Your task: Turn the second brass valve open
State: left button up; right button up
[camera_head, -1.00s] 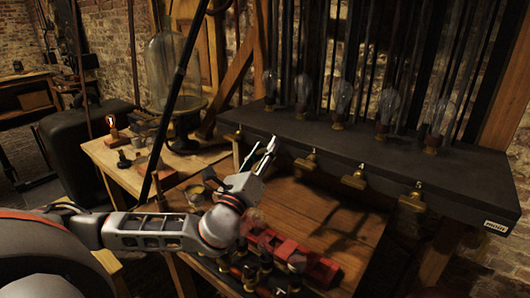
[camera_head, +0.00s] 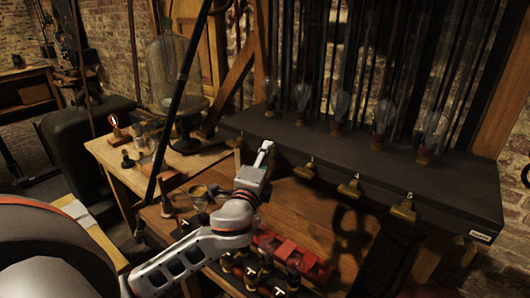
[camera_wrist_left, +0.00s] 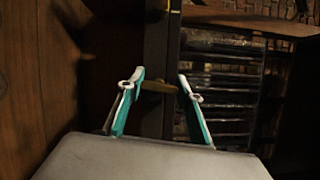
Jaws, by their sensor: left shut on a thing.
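A row of brass valves hangs along the front edge of a dark shelf (camera_head: 350,152). Three show clearly in the head view: one (camera_head: 305,168) just right of my left gripper, a middle one (camera_head: 349,186) and a right one (camera_head: 402,208). My left gripper (camera_head: 265,147) is at the shelf edge, left of these three. In the left wrist view my left gripper (camera_wrist_left: 158,92) has its teal-lined fingers on either side of a small brass valve handle (camera_wrist_left: 157,87) and is shut on it. The fingers hide this valve in the head view. My right gripper is not in view.
Several glass bulbs (camera_head: 340,103) stand on the shelf. Below is a wooden bench (camera_head: 318,212) with a red block row (camera_head: 300,257) and small black-handled parts (camera_head: 258,275) under my left arm. A glass bell jar (camera_head: 168,75) stands at the left.

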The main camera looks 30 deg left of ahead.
pick_arm(q)
jog(key=shift+n, duration=0.7)
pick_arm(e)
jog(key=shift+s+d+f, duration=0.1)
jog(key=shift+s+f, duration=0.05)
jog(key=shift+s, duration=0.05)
pick_arm(q)
jog(key=o, duration=1.1)
jog(key=shift+d, duration=0.1)
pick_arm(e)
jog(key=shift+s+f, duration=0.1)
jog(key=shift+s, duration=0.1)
pick_arm(q)
jog(key=v, duration=1.2)
jog(key=shift+r, duration=0.35)
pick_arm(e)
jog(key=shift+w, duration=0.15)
